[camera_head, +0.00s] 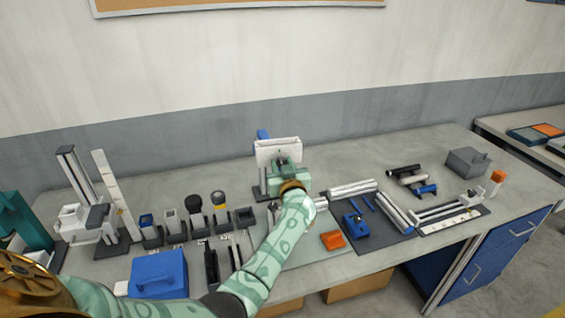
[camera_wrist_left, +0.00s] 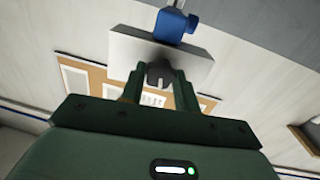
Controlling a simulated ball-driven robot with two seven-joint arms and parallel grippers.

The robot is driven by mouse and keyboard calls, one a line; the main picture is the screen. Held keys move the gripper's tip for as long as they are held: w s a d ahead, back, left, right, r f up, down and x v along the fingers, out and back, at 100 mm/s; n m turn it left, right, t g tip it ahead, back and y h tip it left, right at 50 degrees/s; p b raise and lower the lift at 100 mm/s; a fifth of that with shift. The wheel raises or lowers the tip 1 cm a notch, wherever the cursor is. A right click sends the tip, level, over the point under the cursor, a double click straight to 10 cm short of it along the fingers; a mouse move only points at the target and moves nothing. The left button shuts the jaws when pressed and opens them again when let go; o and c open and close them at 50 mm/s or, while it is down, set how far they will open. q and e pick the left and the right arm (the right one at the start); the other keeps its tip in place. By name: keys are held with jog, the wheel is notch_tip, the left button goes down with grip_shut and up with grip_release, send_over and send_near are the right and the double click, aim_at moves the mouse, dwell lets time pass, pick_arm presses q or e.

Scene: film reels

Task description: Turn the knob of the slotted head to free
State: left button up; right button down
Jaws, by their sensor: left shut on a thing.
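The slotted head is a pale plate-like block (camera_head: 277,146) on a stand at the back middle of the bench, with a blue part (camera_head: 263,134) at its upper left. In the left wrist view the pale block (camera_wrist_left: 120,47) lies just beyond my fingers, with the blue part (camera_wrist_left: 172,25) above it. My left gripper (camera_head: 284,164) is in front of the head. In the wrist view its two fingers (camera_wrist_left: 159,80) are shut on a small grey knob (camera_wrist_left: 159,72) on the near face. The fingers hide the knob's sides, and its marking cannot be read. My right gripper is not in view.
Left of the arm are a blue box (camera_head: 159,270) and a row of small holders with tools. An orange block (camera_head: 333,240) and a dark mat with a blue device (camera_head: 356,226) lie to the right. A grey box (camera_head: 468,161) stands at the far right.

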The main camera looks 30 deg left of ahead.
pick_arm(q)
jog(key=n+b, duration=0.2)
jog(key=n, duration=0.9)
jog(key=n+b, duration=0.2)
jog(key=n, duration=0.9)
jog(key=n+b, duration=0.2)
jog(key=n, duration=0.9)
jog(key=shift+f+b, duration=0.25)
jog(key=shift+b, duration=0.05)
jog(key=shift+r, duration=0.1)
jog(key=o, duration=1)
jog(key=shift+c, duration=0.2)
